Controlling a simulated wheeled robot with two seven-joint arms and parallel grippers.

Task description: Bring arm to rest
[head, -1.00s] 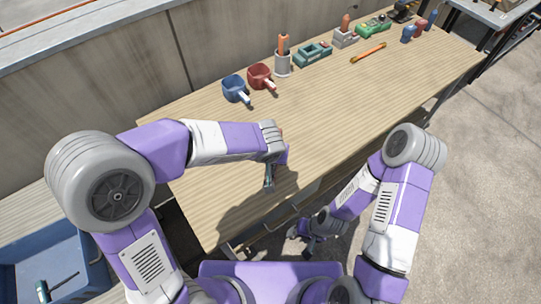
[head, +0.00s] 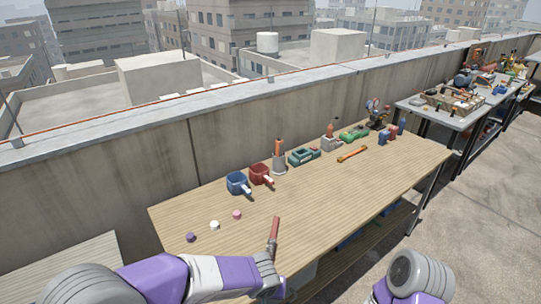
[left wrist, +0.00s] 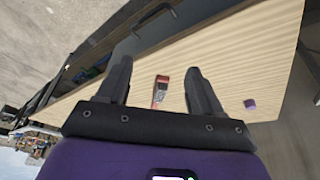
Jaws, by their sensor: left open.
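My left gripper (left wrist: 157,68) is open in the left wrist view, with nothing between its two fingers. A red-handled tool with a grey end (left wrist: 160,90) lies on the table beyond the fingers, apart from them. In the head view the same tool (head: 274,236) lies near the table's front edge. My left arm (head: 225,275) reaches in low from the left, its wrist at the front edge of the wooden table (head: 330,205); its fingers are not clear there. My right arm (head: 410,282) shows only in part at the bottom right, and its gripper is out of view.
Small purple (head: 190,237), white (head: 214,225) and pink (head: 237,214) pieces sit at the left. A concrete parapet (head: 120,165) runs behind. The table's middle right is clear.

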